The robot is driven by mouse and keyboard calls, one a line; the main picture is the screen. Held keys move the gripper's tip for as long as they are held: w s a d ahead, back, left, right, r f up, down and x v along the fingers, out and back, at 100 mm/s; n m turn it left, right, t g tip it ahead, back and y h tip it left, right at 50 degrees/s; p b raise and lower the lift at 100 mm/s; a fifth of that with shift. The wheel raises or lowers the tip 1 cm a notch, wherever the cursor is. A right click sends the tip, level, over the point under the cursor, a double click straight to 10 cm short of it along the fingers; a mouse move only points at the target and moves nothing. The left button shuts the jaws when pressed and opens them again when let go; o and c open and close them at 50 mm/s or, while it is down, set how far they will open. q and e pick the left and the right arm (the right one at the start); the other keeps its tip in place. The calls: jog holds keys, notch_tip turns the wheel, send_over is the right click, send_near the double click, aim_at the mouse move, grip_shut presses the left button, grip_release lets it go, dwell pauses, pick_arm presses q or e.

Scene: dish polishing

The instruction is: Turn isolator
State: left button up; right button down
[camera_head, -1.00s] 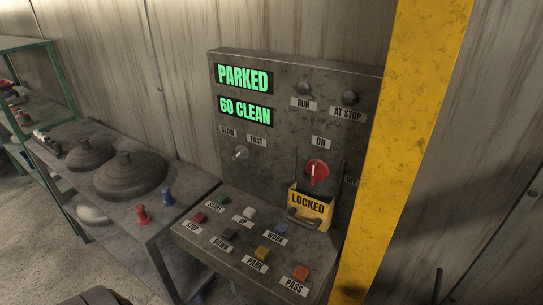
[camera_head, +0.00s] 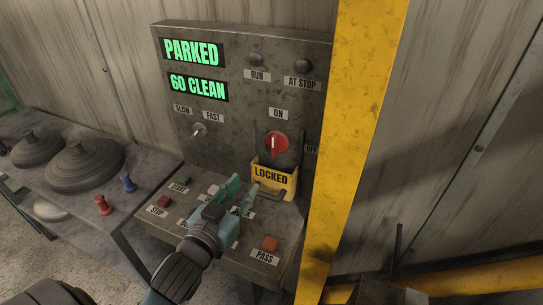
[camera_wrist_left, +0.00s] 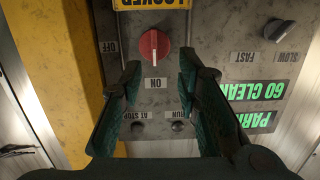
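The red rotary isolator knob (camera_head: 277,142) sits on the grey upright panel (camera_head: 225,147) below the "ON" label, its white mark pointing toward ON. A yellow "LOCKED" tag (camera_head: 270,175) hangs just below it. My left gripper (camera_head: 246,189) is open and empty, over the button shelf, below and left of the knob and apart from it. In the left wrist view, upside down, the knob (camera_wrist_left: 153,46) shows between and beyond the open fingers (camera_wrist_left: 161,82). My right gripper is not in view.
A yellow post (camera_head: 350,130) stands close right of the panel. A bench (camera_head: 100,206) at left holds dark domed discs (camera_head: 84,165) and pegs.

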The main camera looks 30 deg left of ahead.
aim_at(273, 140)
pick_arm(q)
jog(key=shift+t, duration=0.7)
jog(key=w+r+b, duration=0.1)
jog(key=w, duration=0.4)
jog(key=w+r+b, duration=0.1)
jog(key=w, duration=0.4)
jog(key=w+r+b, duration=0.1)
jog(key=w, duration=0.4)
jog(key=shift+a, duration=0.1)
jog(key=shift+c, duration=0.4)
grip_shut()
